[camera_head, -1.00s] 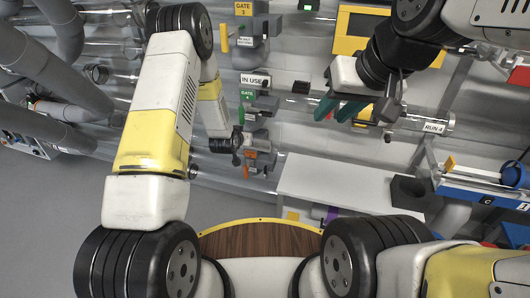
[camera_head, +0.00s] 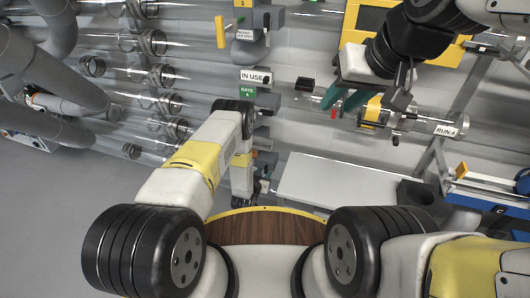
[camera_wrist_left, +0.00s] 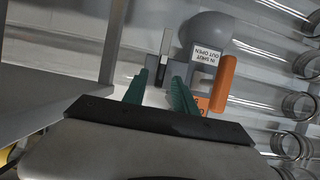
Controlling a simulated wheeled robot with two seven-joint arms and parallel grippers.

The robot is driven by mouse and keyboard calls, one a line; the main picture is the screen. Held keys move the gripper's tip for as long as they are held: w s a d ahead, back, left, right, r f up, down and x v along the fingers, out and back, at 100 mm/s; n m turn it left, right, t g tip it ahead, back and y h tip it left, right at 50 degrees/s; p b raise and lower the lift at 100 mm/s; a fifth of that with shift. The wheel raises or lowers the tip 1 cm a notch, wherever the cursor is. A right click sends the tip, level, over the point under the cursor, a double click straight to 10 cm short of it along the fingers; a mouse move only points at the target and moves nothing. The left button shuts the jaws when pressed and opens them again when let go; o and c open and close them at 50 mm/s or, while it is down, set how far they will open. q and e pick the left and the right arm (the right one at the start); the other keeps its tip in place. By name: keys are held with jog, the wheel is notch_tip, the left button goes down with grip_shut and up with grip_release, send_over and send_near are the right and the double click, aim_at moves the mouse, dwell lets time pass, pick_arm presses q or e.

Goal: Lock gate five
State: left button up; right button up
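The gate with orange parts, likely gate five, shows in the left wrist view with an orange handle (camera_wrist_left: 224,84) and an upside-down sign (camera_wrist_left: 206,55) reading "IN SHUT OUT OPEN". Its number cannot be read. My left gripper (camera_wrist_left: 158,88) is open, its two green fingers pointing at a small grey upright piece (camera_wrist_left: 164,52) beside the sign. Nothing visible is held between them. In the head view my left arm hides most of this gate; only a bit of orange (camera_head: 254,154) shows. My right gripper (camera_head: 343,99) is open, high at the right, near a clear tube.
The green gate 4 label (camera_head: 248,91) and its "IN USE" tag (camera_head: 254,75) are just above my left arm. A yellow gate handle (camera_head: 220,32) is higher up. A pale shelf (camera_head: 340,183) lies right of my left arm. Clear tubes run at left.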

aim_at(266, 173)
pick_arm(q)
jog(key=shift+x, duration=1.25)
grip_shut()
dwell(0.5)
